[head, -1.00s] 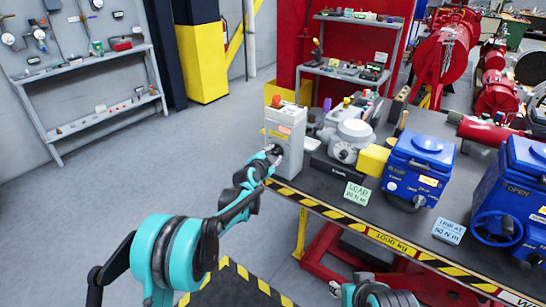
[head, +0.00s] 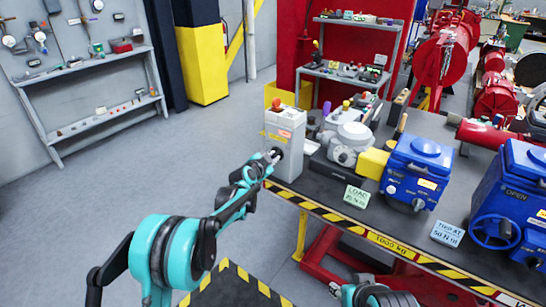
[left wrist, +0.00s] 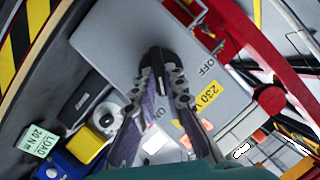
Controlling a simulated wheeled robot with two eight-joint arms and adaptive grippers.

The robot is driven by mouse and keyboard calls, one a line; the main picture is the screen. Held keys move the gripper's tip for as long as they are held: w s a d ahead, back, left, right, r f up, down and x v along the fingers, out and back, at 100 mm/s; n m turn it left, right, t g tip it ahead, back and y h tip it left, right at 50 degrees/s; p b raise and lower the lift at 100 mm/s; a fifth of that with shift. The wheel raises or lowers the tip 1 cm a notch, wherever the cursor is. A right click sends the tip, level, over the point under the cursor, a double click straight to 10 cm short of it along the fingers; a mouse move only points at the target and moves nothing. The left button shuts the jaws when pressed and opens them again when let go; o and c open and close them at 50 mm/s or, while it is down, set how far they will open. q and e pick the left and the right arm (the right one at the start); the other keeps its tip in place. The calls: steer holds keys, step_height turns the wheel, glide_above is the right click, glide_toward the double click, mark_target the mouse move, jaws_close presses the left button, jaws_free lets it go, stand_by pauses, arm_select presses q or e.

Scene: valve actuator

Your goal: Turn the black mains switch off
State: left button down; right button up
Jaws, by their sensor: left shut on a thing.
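The black mains switch (left wrist: 157,58) is on the face of a tall light-grey box (head: 284,162) at the table's left end. My left gripper (head: 275,155) reaches this face from the left. In the left wrist view its two fingers (left wrist: 160,75) are shut on the switch handle. "OFF" is printed to the right of the handle and "ON" below it, partly between the fingers. A yellow "230 V" label (left wrist: 211,94) is beside them. The fingers partly cover the switch, and I cannot tell its exact setting. My right gripper is not in view; only part of my right arm shows at the bottom.
A red button (head: 276,104) tops the box. To its right on the table (head: 330,205) stand a grey actuator (head: 350,140), a yellow block (head: 373,162) and blue actuators (head: 417,170). A green "LOAD" card (head: 356,196) is at the front edge. The floor to the left is free.

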arm_select(q)
steer(key=n+g+h+p, duration=0.1)
steer(key=n, duration=0.1)
steer(key=n+g+h+p, duration=0.1)
steer(key=n+h, duration=0.1)
steer(key=n, duration=0.1)
steer(key=a+n+g+h+p, duration=0.1)
steer(key=n, duration=0.2)
steer(key=shift+w+a+g+h, duration=0.1)
steer(key=shift+w+g+h, duration=0.2)
steer(key=shift+w, duration=0.1)
steer(key=shift+f+n+h, duration=0.15)
steer(key=shift+n+h, duration=0.45)
steer(key=shift+n, duration=0.6)
steer(key=c, duration=1.6)
jaws_free()
steer(key=shift+w+a, duration=0.1)
